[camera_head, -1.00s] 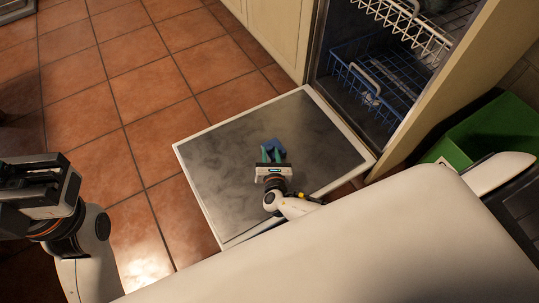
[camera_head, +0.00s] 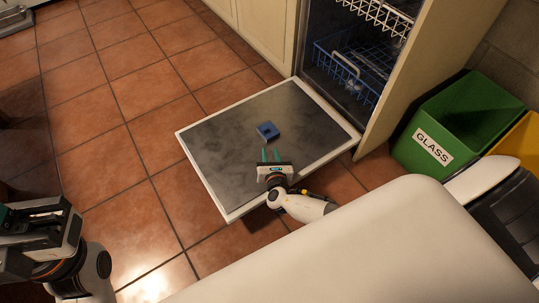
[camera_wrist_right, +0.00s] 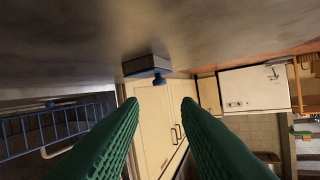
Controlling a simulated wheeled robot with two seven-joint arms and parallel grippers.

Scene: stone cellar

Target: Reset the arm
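My right gripper (camera_head: 271,156) is over the near part of the open dishwasher door (camera_head: 215,140). Its two green fingers are apart with nothing between them, and they also show in the right wrist view (camera_wrist_right: 160,125). A small blue object (camera_head: 268,131) lies on the door just beyond the fingertips, apart from them. It also shows in the right wrist view (camera_wrist_right: 147,67), ahead of the fingers. My left gripper (camera_head: 30,212) is at the left edge of the head view, partly cut off; its opening cannot be made out.
The dishwasher holds a blue lower rack (camera_head: 345,75) and a white upper rack (camera_head: 385,15). A green bin labelled GLASS (camera_head: 440,130) and a yellow bin (camera_head: 520,150) stand at the right. The tiled floor (camera_head: 120,130) at the left is clear.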

